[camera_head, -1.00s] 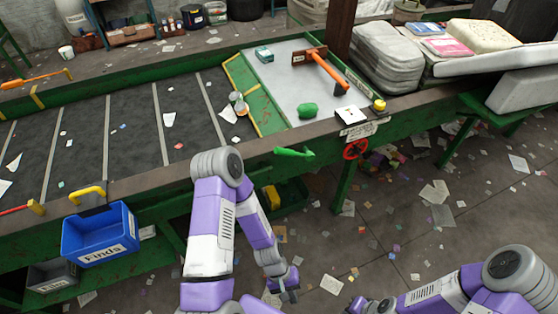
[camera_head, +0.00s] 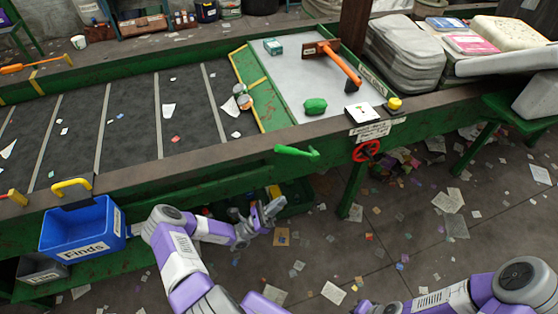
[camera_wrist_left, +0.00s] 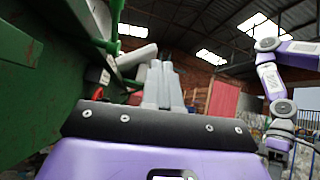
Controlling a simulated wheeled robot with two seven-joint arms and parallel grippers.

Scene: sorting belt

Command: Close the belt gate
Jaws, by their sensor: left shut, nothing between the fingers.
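The green gate plate (camera_head: 258,92) with yellow edges lies across the belt (camera_head: 130,120), beside the grey sorting tray (camera_head: 295,85). A green lever handle (camera_head: 296,151) sticks out from the belt's front side. A red handwheel (camera_head: 367,151) is mounted to its right, under a paper label (camera_head: 370,131). My left gripper (camera_head: 270,211) is shut and empty, below the green lever and apart from it. Its closed fingers also show in the left wrist view (camera_wrist_left: 163,85). My right gripper (camera_head: 366,307) is only partly visible at the bottom edge; its jaws are unclear.
A blue Finds bin (camera_head: 83,236) hangs on the belt's front at left, with a grey bin (camera_head: 42,270) below. The green belt frame (camera_wrist_left: 35,80) is close on the left in the wrist view. Scraps litter the floor.

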